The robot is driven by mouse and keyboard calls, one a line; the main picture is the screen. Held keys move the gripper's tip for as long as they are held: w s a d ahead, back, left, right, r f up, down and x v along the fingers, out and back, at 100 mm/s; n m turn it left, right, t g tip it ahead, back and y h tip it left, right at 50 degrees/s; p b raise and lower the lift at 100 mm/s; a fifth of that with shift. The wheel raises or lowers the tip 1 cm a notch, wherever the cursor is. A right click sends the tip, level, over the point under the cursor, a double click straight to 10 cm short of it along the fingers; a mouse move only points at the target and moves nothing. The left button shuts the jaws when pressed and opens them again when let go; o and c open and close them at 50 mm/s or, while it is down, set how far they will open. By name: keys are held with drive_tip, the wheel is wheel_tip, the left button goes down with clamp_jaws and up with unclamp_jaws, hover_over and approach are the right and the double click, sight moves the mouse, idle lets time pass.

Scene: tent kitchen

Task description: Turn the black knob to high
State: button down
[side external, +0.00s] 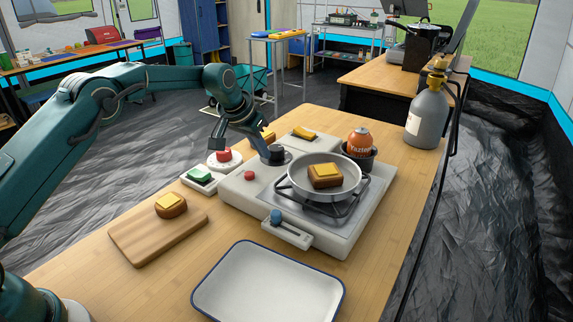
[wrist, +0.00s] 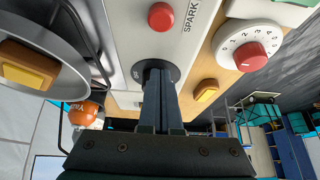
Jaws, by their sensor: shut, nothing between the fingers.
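The black knob (side external: 283,156) sits on the top of the white stove (side external: 240,196), at its far left in the side view. In the wrist view only the rim of the knob (wrist: 174,73) shows around my fingers. My gripper (side external: 272,153) is shut, and its fingertips (wrist: 155,74) are over the middle of the knob. I cannot tell whether they touch it. The fingers hide most of the knob's face and any pointer. Small lettering, possibly "OFF", shows beside the knob. The red spark button (wrist: 161,17) is on the same panel.
A pan (side external: 297,190) with cheese-topped bread (side external: 325,177) stands on the burner. A red-centred dial (side external: 224,158) and a green-topped item (side external: 199,176) sit left of the stove. An orange canister (side external: 360,143) stands behind. A cutting board (side external: 150,240) and white tray (side external: 268,285) lie in front.

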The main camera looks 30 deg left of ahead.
drive_tip(key=shift+w, duration=0.25)
drive_tip(key=shift+d, duration=0.35)
idle(0.4)
drive_tip(key=shift+s, duration=0.4)
wheel_tip(320, 180, up, 6)
idle(0.5)
